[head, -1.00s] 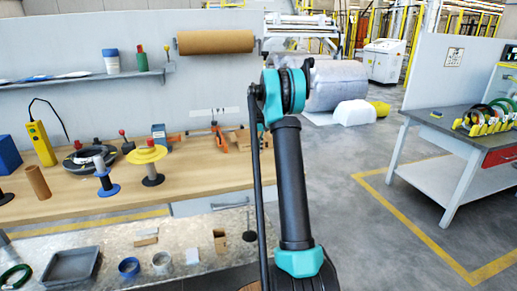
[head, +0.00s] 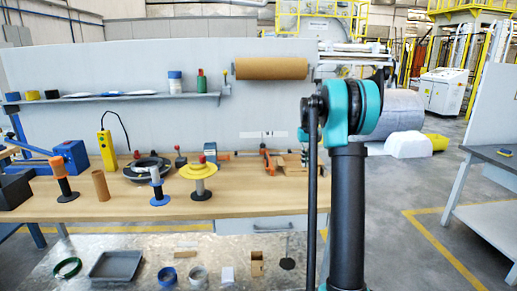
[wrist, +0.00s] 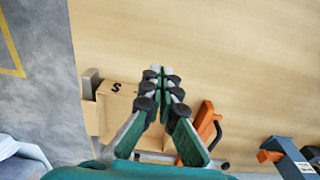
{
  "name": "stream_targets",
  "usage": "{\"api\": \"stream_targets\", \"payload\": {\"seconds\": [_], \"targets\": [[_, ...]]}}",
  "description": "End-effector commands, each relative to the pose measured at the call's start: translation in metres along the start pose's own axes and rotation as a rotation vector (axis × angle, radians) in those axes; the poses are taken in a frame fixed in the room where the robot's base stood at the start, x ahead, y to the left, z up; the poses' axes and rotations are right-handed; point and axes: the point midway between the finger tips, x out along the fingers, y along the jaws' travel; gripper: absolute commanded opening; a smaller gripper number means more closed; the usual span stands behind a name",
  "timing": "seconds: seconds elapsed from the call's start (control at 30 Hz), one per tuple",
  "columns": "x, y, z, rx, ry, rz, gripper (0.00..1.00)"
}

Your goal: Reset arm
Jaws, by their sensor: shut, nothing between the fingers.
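My arm stands upright right of centre in the head view, its teal and black joint high in front of the back panel. My gripper does not show in the head view. In the wrist view my gripper (wrist: 161,78) is shut and empty, its green fingers together above the wooden workbench (wrist: 230,45). Under and beside the fingers are a cardboard box (wrist: 118,103) marked with a black letter and an orange clamp (wrist: 206,122). The same workbench (head: 120,208) runs across the head view.
Spools, a yellow control box (head: 107,150) and a black coil ring stand on the bench. A lower metal table holds a grey tray (head: 117,265) and tape rolls. A brown paper roll (head: 271,68) hangs on the panel. Open floor (head: 420,255) lies to the right.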

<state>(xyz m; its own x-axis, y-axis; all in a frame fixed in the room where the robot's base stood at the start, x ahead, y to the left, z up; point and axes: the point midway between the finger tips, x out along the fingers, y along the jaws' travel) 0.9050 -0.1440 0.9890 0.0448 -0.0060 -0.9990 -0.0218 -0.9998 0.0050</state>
Motion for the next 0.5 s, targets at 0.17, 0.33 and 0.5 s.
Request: {"api": "stream_targets", "payload": {"seconds": [0.17, 0.33, 0.5], "targets": [[0.006, -0.026, 0.065, -0.005, 0.058, 0.004, 0.0], [0.021, -0.046, 0.132, -0.008, 0.113, 0.005, 0.0], [0.042, -0.064, 0.205, -0.012, 0.168, 0.004, 0.0]]}}
